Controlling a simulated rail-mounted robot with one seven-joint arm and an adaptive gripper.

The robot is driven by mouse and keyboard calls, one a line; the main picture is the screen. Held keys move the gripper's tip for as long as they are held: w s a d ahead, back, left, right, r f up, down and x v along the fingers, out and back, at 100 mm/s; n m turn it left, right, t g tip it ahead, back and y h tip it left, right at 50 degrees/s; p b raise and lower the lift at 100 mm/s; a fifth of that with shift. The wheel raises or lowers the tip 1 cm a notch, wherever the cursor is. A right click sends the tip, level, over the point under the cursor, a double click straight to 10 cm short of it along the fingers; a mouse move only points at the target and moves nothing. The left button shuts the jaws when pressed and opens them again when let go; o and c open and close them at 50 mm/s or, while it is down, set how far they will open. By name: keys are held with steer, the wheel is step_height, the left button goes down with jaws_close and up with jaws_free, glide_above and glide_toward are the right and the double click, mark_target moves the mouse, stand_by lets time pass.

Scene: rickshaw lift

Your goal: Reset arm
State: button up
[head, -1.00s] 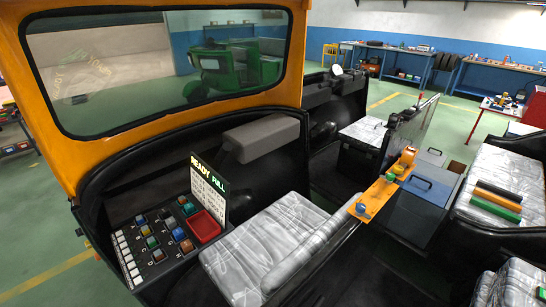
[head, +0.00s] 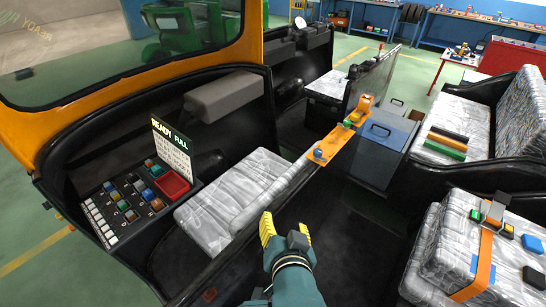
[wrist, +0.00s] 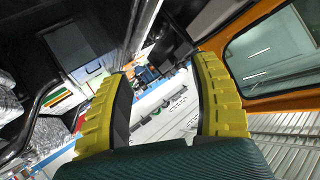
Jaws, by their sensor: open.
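My gripper (head: 284,232) shows at the bottom middle of the head view, on a teal arm with yellow-padded fingers. It is over the dark floor of the rickshaw, just right of the near end of the grey patterned front seat (head: 240,195). In the wrist view my gripper (wrist: 162,95) has its two yellow fingers spread apart, with nothing between them. The workshop shows tilted through the gap.
A button panel (head: 105,215) with a red tray (head: 172,184) and a "READY FULL" sign (head: 173,148) stands left. An orange bar (head: 338,140) crosses the middle. Black, orange and green rolls (head: 445,143) lie on a right seat. An orange strap (head: 485,262) wraps a cushion at lower right.

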steer(key=s+d+r+n+t, duration=0.1)
steer(key=s+r+t, duration=0.25)
steer(key=r, duration=0.55)
steer(key=s+d+r+n+t+h, duration=0.1)
steer(key=s+d+r+t, duration=0.2)
steer(key=r, duration=0.7)
steer(key=s+r+n+t, duration=0.2)
steer(key=s+r+t, duration=0.15)
steer(key=r, duration=0.55)
step_height(320, 180, up, 28)
steer(key=p, duration=2.8)
steer(key=shift+d+f, duration=0.15)
steer(key=shift+d, duration=0.05)
